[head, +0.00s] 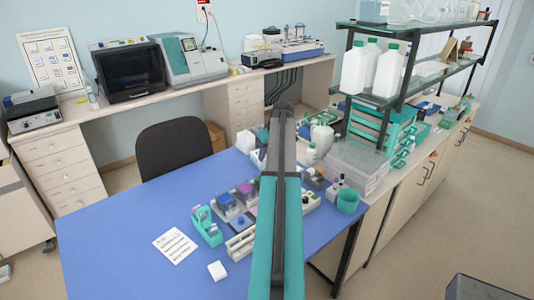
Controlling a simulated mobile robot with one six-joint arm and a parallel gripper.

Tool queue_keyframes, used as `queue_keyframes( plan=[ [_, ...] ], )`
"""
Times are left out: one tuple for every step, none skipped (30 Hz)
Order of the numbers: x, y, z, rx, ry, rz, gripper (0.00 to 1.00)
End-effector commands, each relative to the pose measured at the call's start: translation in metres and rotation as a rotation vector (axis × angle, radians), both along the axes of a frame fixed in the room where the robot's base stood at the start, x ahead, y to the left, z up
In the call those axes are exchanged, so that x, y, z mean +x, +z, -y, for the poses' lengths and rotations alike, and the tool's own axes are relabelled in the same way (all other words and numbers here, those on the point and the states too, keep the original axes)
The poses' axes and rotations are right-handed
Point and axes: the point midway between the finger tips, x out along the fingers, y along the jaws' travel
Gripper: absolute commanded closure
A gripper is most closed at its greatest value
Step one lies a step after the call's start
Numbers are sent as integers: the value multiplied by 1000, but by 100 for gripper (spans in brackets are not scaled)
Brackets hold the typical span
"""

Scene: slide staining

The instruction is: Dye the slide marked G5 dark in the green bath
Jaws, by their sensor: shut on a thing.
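My arm (279,210) reaches across the blue table, and its links cover the middle of the work area. My gripper is not visible; the arm hides it or it is out of sight. Small staining baths with blue and purple tops (245,190) stand in a group left of the arm. A teal holder (206,226) stands at their left, and a pale slotted rack (240,245) lies in front of them, partly behind the arm. I cannot make out the slide marked G5 or tell which bath is the green one.
A white note sheet (175,246) and a small white block (217,270) lie on the blue table (110,245). A teal cup (348,200) and clear boxes (356,165) stand to the right, below a shelf with white bottles (388,70). The table's left side is clear.

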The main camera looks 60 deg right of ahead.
Motion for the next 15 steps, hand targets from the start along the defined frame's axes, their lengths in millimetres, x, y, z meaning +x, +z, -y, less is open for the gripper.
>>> queue_keyframes(
  plan=[
    [0, 0, 0, 0, 0, 0, 100],
    [0, 0, 0, 0, 0, 0, 100],
    [0, 0, 0, 0, 0, 0, 100],
    [1, 0, 0, 0, 0, 0, 100],
    [1, 0, 0, 0, 0, 0, 100],
    [1, 0, 0, 0, 0, 0, 100],
    [1, 0, 0, 0, 0, 0, 100],
    [1, 0, 0, 0, 0, 0, 100],
    [1, 0, -1, 0, 0, 0, 100],
    [1, -1, 0, 0, 0, 0, 100],
    [1, -1, -1, 0, 0, 0, 100],
    [1, -2, -1, 0, 0, 0, 100],
    [1, -3, -1, 0, 0, 0, 100],
    [1, -4, -1, 0, 0, 0, 100],
    [1, -5, -1, 0, 0, 0, 100]
  ],
)
